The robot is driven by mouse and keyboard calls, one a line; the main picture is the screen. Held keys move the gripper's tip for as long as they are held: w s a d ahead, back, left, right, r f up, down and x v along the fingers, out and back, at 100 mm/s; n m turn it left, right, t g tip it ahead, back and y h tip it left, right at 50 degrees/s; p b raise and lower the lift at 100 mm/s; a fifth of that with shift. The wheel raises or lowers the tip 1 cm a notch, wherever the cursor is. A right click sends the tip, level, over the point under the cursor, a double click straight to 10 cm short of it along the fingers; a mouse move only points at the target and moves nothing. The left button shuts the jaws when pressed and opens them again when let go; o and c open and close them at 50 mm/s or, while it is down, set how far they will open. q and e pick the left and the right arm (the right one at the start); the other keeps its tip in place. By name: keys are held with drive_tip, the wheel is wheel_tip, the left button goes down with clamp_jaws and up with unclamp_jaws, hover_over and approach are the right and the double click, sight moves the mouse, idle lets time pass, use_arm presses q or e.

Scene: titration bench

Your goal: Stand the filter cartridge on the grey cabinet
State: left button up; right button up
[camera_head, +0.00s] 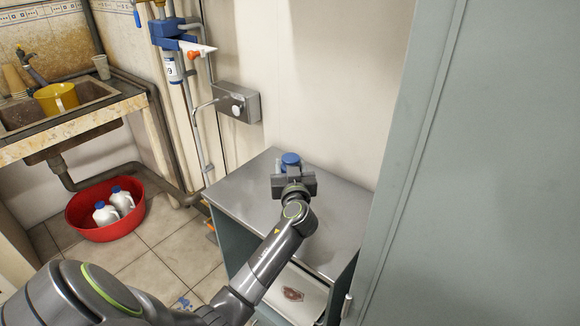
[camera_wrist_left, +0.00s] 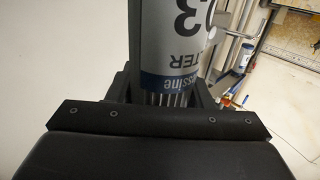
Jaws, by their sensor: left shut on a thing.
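The filter cartridge (camera_wrist_left: 178,38) is a white cylinder with dark lettering and a blue band, seen close up in the left wrist view. In the head view its blue cap (camera_head: 291,159) shows just beyond my left gripper (camera_head: 292,175). My left gripper is shut on the cartridge, over the top of the grey cabinet (camera_head: 245,187). The cartridge looks upright. Its lower end is hidden behind the gripper, so I cannot tell whether it touches the cabinet top. My right gripper is not in view.
A tall grey-green locker (camera_head: 480,170) stands close on the right. A metal wall box (camera_head: 237,102) and pipes are behind the cabinet on the left. A red basin (camera_head: 104,226) with white jugs sits on the floor. The cabinet top is otherwise clear.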

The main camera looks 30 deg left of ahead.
use_arm(q)
drive_tip(key=shift+f, duration=0.15)
drive_tip(key=o, duration=1.2)
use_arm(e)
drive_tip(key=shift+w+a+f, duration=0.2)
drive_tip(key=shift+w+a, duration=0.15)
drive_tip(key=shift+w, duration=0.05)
use_arm(q)
drive_tip(key=shift+r, duration=0.3)
drive_tip(key=shift+b+v, duration=1.15)
drive_tip(key=shift+v, duration=4.9)
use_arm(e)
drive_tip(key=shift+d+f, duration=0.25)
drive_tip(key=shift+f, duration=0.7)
use_arm(q)
drive_tip(key=shift+f, duration=0.2)
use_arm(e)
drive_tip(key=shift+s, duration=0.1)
